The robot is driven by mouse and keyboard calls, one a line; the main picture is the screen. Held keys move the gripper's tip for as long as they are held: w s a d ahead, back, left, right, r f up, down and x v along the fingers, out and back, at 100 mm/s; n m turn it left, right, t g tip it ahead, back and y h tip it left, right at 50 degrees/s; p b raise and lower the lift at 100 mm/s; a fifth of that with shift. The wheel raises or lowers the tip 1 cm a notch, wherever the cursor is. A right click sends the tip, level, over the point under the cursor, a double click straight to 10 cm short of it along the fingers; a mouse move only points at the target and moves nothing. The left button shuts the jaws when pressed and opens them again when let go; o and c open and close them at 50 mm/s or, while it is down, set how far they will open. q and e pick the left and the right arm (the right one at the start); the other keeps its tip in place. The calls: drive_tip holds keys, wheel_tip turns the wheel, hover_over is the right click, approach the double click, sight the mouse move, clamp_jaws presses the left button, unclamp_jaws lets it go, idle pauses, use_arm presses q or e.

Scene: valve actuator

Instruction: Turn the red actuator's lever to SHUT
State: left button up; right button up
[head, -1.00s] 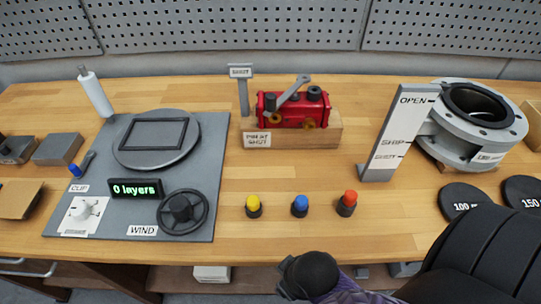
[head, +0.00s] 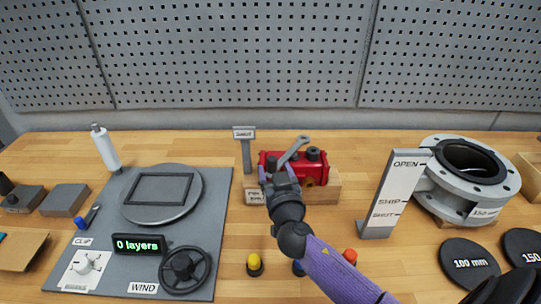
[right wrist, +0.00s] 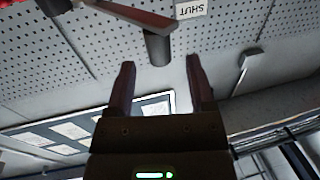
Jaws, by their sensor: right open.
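The red actuator (head: 312,168) sits on a wooden block (head: 322,189) at the back middle of the bench. Its grey lever (head: 295,150) slants up to the right in the head view, away from the SHUT sign (head: 244,133) on a post at left. My right gripper (head: 276,168) is in front of the actuator's left part and hides some of it. In the right wrist view its two fingers (right wrist: 160,72) are apart with nothing between them. A grey upright cylinder (right wrist: 157,48), seemingly the lever's handle, is just beyond the fingertips.
A grey winding station (head: 222,228) stands at left. A yellow button (head: 254,262), a partly hidden blue one (head: 298,268) and a red one (head: 350,256) are in front. An OPEN/SHUT scale plate (head: 400,190) and a grey flanged valve (head: 455,205) stand at right.

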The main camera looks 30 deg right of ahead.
sight(289, 152)
drive_tip(key=x, duration=0.5)
drive_tip(key=shift+w+d, duration=0.15)
drive_tip(key=shift+w, duration=0.1)
clamp_jaws()
idle(0.4)
idle(0.7)
